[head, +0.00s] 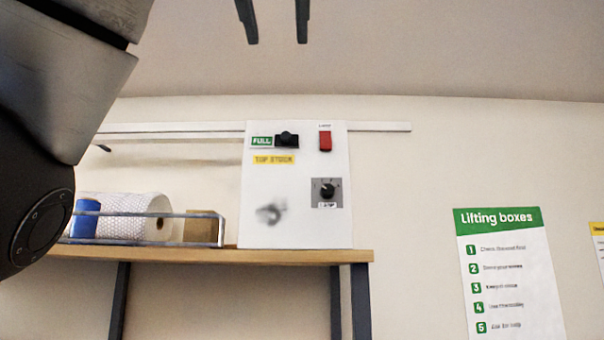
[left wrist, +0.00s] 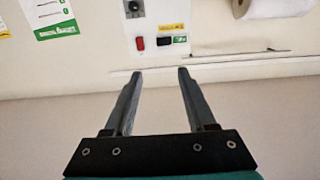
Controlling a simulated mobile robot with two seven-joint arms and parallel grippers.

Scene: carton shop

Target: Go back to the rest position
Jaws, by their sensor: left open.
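My left gripper (head: 276,22) shows at the top of the head view as two dark, parted fingers above the white control panel (head: 295,220). It is open and empty; in the left wrist view the two fingers (left wrist: 159,90) stand apart with nothing between them, the panel beyond their tips. My left arm fills the upper left of the head view. The panel carries a red switch (head: 325,141), a black switch (head: 287,140) beside a green FULL label, a rotary knob (head: 327,191) and a yellow TOP STOCK label (head: 274,160). My right gripper is not in view.
A wooden shelf (head: 300,257) on dark legs holds the panel, a paper roll (head: 125,215), a blue roll (head: 85,218) and a brown box (head: 204,226) behind a metal rail. A Lifting boxes poster (head: 510,270) hangs at right. The wall above the panel is bare.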

